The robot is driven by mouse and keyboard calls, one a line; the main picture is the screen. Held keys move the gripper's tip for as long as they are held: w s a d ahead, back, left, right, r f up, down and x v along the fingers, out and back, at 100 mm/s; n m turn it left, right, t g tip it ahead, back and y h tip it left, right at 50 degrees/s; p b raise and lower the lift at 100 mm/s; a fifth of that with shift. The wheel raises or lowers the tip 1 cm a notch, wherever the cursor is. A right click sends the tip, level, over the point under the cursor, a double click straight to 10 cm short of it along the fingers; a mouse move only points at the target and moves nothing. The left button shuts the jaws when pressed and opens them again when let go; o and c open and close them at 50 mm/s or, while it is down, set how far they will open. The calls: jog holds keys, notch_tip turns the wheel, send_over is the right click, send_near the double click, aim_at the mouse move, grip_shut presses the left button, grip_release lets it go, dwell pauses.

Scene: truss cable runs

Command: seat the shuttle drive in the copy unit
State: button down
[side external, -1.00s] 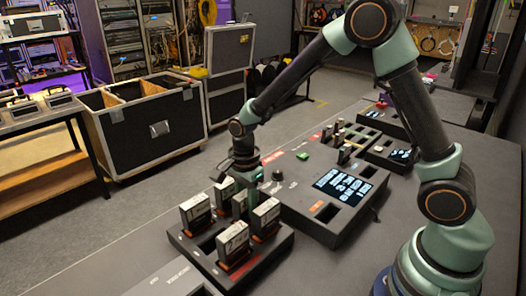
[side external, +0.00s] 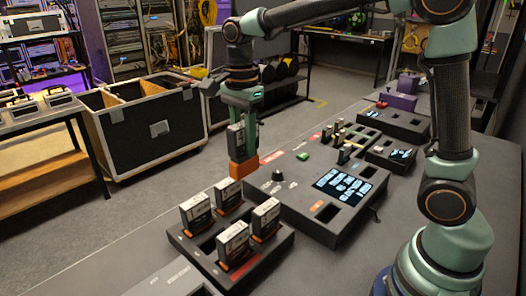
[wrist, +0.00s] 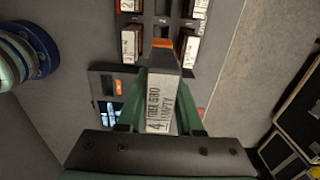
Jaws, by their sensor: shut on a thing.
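My gripper (side external: 242,125) is shut on a drive (side external: 242,168), a dark upright block with an orange lower end, held in the air above the table. The wrist view shows my gripper (wrist: 162,95) with a finger on each side of the drive (wrist: 158,110), whose white label carries a 4 and the word EMPTY. A dark console (side external: 295,205) with a lit screen (side external: 341,187) lies to the right and lower. It has an open slot (side external: 327,212) beside an orange label. I take it for the copy unit; its lettering is too small to read.
A dark rack (side external: 208,262) at the front holds several upright drives (side external: 233,240), with an empty gap between them. More slotted units (side external: 403,124) lie farther back.

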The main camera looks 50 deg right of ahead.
jog(key=shift+d+r, duration=0.1)
jog(key=shift+r, duration=0.8)
jog(key=s+d+f, duration=0.4)
jog(key=s+d, duration=0.3)
jog(key=s+d+f, duration=0.3)
jog(key=s+d, duration=0.4)
jog(key=s, duration=0.1)
notch_tip(320, 180, down, 6)
jog(key=shift+f, duration=0.15)
jog(key=shift+a+f, duration=0.1)
jog(key=shift+f, duration=2.1)
dwell(2.1)
jog(key=shift+c, duration=0.8)
grip_release()
